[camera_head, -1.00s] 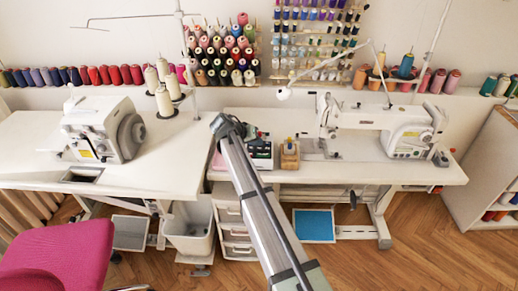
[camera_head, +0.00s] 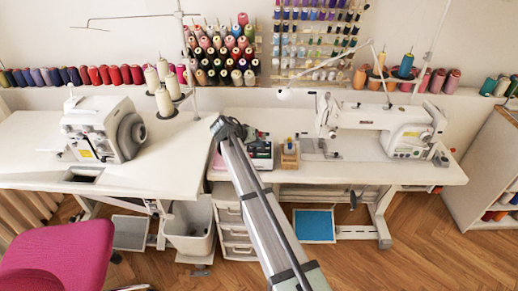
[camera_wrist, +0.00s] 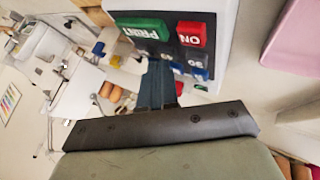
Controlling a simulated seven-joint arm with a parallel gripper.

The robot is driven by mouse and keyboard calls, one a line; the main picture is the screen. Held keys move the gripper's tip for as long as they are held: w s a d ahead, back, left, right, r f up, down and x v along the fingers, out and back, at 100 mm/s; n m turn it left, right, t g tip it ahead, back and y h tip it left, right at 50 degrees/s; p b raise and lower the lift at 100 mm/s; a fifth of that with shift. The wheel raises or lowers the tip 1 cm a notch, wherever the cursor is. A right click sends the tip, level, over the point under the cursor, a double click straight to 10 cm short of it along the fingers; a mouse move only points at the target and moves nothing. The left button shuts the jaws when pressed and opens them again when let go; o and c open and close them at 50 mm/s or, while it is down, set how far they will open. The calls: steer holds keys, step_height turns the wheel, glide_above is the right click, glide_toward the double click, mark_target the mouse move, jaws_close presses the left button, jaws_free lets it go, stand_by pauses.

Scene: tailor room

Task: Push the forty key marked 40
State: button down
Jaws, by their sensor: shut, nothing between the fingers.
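The keyed device (camera_wrist: 228,40) has a pale body with a green PRINT key (camera_wrist: 145,28), a red ON key (camera_wrist: 192,35) and several dark and blue keys (camera_wrist: 195,68). Their markings are upside down and small, so I cannot tell which key is marked 40. My gripper (camera_wrist: 157,70) is shut and empty, its fingertips at the edge of the dark keys and hiding part of them. I cannot tell whether they touch a key. In the head view the device (camera_head: 262,158) sits on the right table, partly behind my gripper (camera_head: 244,131).
A wooden block with small items (camera_head: 289,158) stands just right of the device. A white sewing machine (camera_head: 385,120) stands farther right, and another machine (camera_head: 100,128) is on the left table. A pink item (camera_wrist: 292,35) lies beside the device.

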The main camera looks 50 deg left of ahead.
mark_target(257, 149)
steer(key=shift+f, duration=0.2)
steer(key=shift+r, duration=0.1)
stand_by(0.5)
steer(key=shift+r, duration=0.75)
steer(key=shift+r, duration=2.5)
